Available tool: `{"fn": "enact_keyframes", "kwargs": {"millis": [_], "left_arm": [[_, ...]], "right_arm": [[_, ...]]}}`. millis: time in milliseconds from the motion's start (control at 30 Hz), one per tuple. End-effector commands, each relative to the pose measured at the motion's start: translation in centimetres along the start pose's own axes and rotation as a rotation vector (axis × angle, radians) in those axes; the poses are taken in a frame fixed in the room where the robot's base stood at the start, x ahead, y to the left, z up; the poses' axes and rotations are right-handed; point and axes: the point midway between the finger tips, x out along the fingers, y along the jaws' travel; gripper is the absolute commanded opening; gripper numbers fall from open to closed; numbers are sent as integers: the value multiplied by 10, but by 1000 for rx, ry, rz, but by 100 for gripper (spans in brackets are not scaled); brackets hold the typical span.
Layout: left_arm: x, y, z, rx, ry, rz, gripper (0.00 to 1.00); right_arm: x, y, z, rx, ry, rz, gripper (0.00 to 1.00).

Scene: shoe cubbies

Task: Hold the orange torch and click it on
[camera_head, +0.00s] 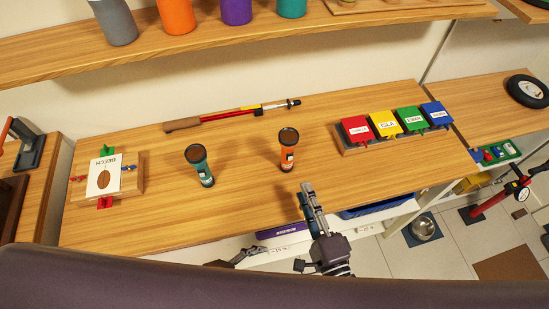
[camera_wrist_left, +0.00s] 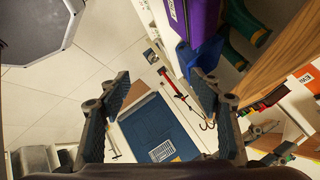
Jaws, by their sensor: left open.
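The orange torch (camera_head: 287,158) stands upright on the wooden shelf, with its dark lens end up and a white label on its side. A small button on it is too small to make out. My right gripper (camera_head: 307,196) is at the shelf's front edge, in front of and to the right of the torch, apart from it; its fingers are seen nearly edge-on. My left gripper (camera_head: 238,257) is low, in front of the shelf, partly hidden. In the left wrist view its fingers (camera_wrist_left: 160,95) are spread and empty.
A teal torch (camera_head: 199,166) stands left of the orange one. A red walking stick (camera_head: 230,115) lies behind. Left is a wooden board with a card (camera_head: 104,176); right are several coloured-lid boxes (camera_head: 384,124). An upper shelf (camera_head: 200,42) overhangs the back.

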Motion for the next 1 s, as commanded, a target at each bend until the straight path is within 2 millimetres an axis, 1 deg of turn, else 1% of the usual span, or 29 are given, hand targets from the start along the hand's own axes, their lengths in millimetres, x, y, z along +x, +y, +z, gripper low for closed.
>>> {"fn": "enact_keyframes", "kwargs": {"millis": [33, 67, 100, 167, 200, 267, 300, 367, 400, 533, 600, 700, 800, 900, 1000], "left_arm": [[-10, -6, -28, 52, 55, -6, 58], [-7, -27, -36, 23, 72, -57, 58], [-8, -48, -48, -1, 99, -106, 58], [-12, -78, -68, -33, 142, -176, 58], [-16, -97, -79, -52, 169, -219, 58], [-24, -123, -96, -79, 209, -282, 58], [-30, -140, -106, -97, 236, -323, 58], [-39, -164, -120, -122, 272, -379, 58], [-46, -179, -128, -137, 295, -415, 58], [-72, -224, -153, -188, 371, -527, 58], [-62, -238, -138, -330, 384, -571, 58], [-55, -260, -122, -521, 419, -634, 58], [-50, -276, -107, -686, 458, -690, 58], [-46, -287, -95, -811, 490, -729, 58], [-44, -293, -89, -884, 513, -753, 58]], "right_arm": [[0, 0, 0, 0, 0, 0, 29], [0, 0, 0, 0, 0, 0, 29], [0, 0, 0, 0, 0, 0, 29], [0, 0, 0, 0, 0, 0, 29], [0, 0, 0, 0, 0, 0, 29], [0, 0, 0, 0, 0, 0, 29], [0, 0, 0, 0, 0, 0, 29], [0, 0, 0, 0, 0, 0, 29], [0, 0, 0, 0, 0, 0, 29], [0, 0, 0, 0, 0, 0, 29], [0, 0, 0, 0, 0, 0, 29], [0, 0, 0, 0, 0, 0, 29], [0, 0, 0, 0, 0, 0, 29], [0, 0, 0, 0, 0, 0, 29], [0, 0, 0, 0, 0, 0, 29]]}}
